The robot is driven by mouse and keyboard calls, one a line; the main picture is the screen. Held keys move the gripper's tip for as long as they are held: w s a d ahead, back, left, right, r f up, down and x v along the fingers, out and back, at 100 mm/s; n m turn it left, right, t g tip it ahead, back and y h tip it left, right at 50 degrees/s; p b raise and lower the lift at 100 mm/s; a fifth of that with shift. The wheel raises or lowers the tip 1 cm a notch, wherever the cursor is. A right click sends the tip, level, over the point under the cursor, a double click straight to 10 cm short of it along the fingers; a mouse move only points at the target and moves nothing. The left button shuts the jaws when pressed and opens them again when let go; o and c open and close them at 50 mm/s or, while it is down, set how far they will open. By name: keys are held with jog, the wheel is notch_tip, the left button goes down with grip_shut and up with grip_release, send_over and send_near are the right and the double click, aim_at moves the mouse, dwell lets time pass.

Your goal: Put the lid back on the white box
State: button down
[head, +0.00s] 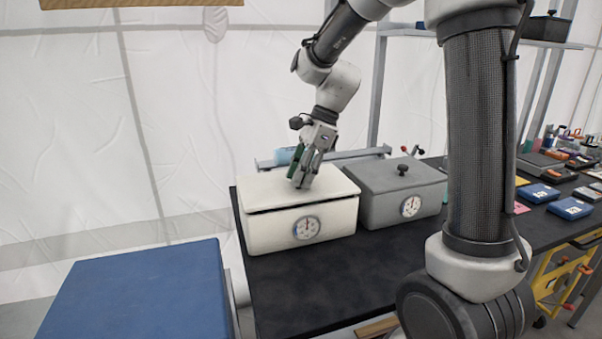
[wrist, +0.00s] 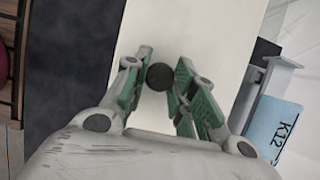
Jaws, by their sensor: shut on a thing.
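The white box (head: 281,236) stands at the near left end of the black table, with a round dial on its front. Its white lid (head: 262,187) lies over the box top. A thin dark gap shows under the lid's front edge, widest at the left, so the lid seems not quite flush. My gripper (head: 304,178) points down at the middle of the lid. In the wrist view the fingers close around the dark round knob (wrist: 159,77) of the lid (wrist: 211,35). The fingers hide the knob in the head view.
A grey box (head: 376,207) with its own lid and black knob stands close on the right. A light-blue item marked K12 (wrist: 271,128) lies behind the white box by a grey rail. A blue block (head: 145,290) is at front left. The table front (head: 330,285) is clear.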

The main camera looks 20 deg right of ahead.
jog(key=shift+f, duration=0.55)
dwell(0.7)
jog(key=c, duration=1.1)
grip_release()
jog(key=v, duration=1.2)
